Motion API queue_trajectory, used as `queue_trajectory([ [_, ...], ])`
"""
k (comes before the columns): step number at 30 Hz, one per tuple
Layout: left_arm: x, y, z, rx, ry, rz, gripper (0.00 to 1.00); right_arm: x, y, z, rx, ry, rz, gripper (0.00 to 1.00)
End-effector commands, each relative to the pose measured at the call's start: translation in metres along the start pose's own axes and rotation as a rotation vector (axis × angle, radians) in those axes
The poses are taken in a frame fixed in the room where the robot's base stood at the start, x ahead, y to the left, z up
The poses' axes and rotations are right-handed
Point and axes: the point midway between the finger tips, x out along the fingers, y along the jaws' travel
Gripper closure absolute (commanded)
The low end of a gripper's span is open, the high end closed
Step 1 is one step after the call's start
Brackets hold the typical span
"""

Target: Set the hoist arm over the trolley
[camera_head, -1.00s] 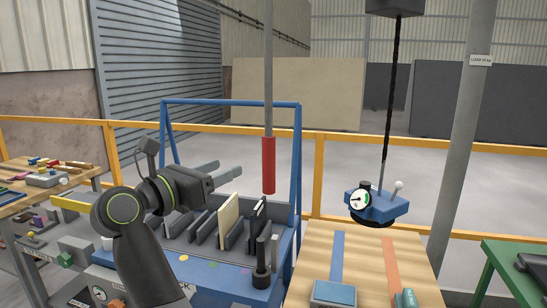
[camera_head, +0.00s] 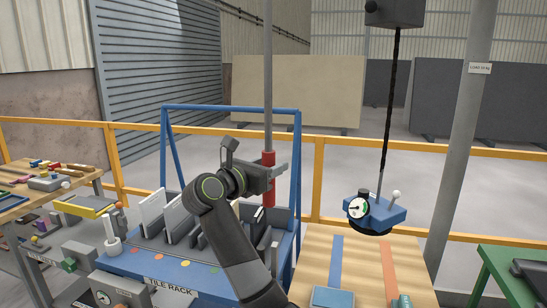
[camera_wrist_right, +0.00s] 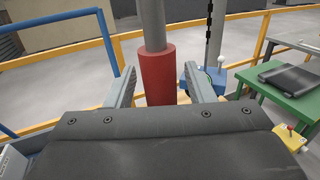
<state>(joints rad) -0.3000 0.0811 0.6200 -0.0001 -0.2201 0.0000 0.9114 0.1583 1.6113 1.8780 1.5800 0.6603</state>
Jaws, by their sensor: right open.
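A grey vertical pole (camera_head: 268,90) with a red grip (camera_head: 268,158) hangs in the middle of the head view. My right gripper (camera_head: 283,172) is open at the red grip. In the right wrist view the red grip (camera_wrist_right: 160,75) shows between the two fingers, with gaps at its sides. A blue lifter (camera_head: 380,213) with a gauge and a white knob hangs on a dark chain (camera_head: 391,110) from a dark box (camera_head: 394,12). It hangs over the far edge of a wooden top (camera_head: 360,262) with blue and orange strips, possibly the trolley. My left gripper is out of view.
A blue tile rack (camera_head: 150,262) with upright slabs and a blue frame stands below my right arm. A grey post (camera_head: 462,140) rises at the right. A green table (camera_head: 500,265) is at the right edge. A yellow rail (camera_head: 318,180) runs behind.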

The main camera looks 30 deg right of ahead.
Motion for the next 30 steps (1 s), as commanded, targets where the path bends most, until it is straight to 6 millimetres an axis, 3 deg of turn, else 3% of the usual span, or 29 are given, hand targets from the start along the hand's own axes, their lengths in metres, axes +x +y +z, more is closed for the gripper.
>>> queue_trajectory([
  [6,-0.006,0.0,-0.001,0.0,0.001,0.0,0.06,0.018,0.0,0.0,-0.001,-0.001,-0.001,0.51],
  [15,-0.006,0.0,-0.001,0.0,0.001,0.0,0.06,0.019,0.0,-0.001,0.0,0.0,0.0,0.53],
  [26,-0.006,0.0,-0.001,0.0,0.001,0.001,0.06,0.019,0.0,0.0,0.0,0.0,0.0,1.0],
  [30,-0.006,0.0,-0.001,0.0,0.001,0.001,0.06,0.019,0.0,0.0,0.0,0.0,0.0,1.0],
])
